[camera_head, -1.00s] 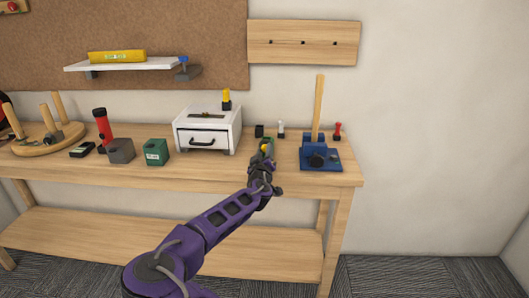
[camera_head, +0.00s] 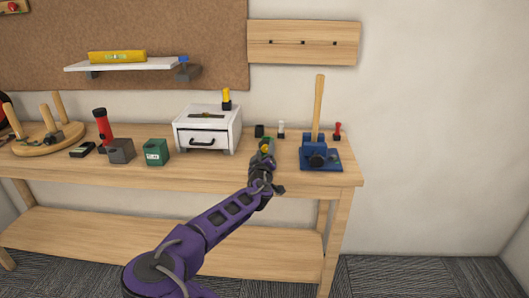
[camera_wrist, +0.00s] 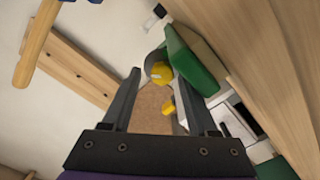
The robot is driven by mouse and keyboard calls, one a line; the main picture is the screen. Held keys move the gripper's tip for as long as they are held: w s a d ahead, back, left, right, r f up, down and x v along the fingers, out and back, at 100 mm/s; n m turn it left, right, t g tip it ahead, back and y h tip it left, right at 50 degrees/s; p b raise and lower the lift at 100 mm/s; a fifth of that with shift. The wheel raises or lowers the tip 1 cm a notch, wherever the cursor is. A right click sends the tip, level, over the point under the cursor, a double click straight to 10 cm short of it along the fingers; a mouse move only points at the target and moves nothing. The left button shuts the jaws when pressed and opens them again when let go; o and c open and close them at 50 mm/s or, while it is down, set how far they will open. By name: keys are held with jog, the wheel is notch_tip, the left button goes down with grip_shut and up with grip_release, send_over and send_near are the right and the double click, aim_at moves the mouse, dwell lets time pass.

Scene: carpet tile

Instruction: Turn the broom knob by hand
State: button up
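A blue stand (camera_head: 335,164) sits near the table's right end, with an upright wooden pole (camera_head: 319,105) rising from it. A dark round knob (camera_head: 317,160) faces out from its front. In the wrist view, the pole (camera_wrist: 37,45) shows at the top left and the knob is not seen. My gripper (camera_wrist: 158,72) is open, its two dark fingers apart with nothing gripped. A yellow knob-like piece (camera_wrist: 161,74) beside a green block (camera_wrist: 192,62) appears around its fingertips; contact cannot be told. In the head view my gripper (camera_head: 265,158) is left of the blue stand.
A white drawer box (camera_head: 208,130) stands left of my gripper. A green box (camera_head: 156,152), grey block (camera_head: 121,150) and red flashlight (camera_head: 102,125) are farther left. The table's front edge lies below my gripper.

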jog(key=shift+a+f, duration=0.15)
jog(key=m, duration=0.7)
jog(key=shift+m, duration=0.4)
jog(key=s+a+p, duration=0.1)
jog(key=s, duration=1.7)
jog(key=s+a+r+y+p, duration=0.1)
jog(key=a+r+y, duration=0.2)
jog(key=r, duration=0.7)
jog(key=s+a+r+g+y+p, duration=0.1)
jog(key=a+r, duration=0.4)
jog(key=r, duration=0.5)
jog(key=shift+s+r+n+y+p, duration=0.3)
jog(key=shift+s+y+p, duration=0.3)
jog(key=shift+y, duration=0.7)
jog(key=shift+f, duration=0.1)
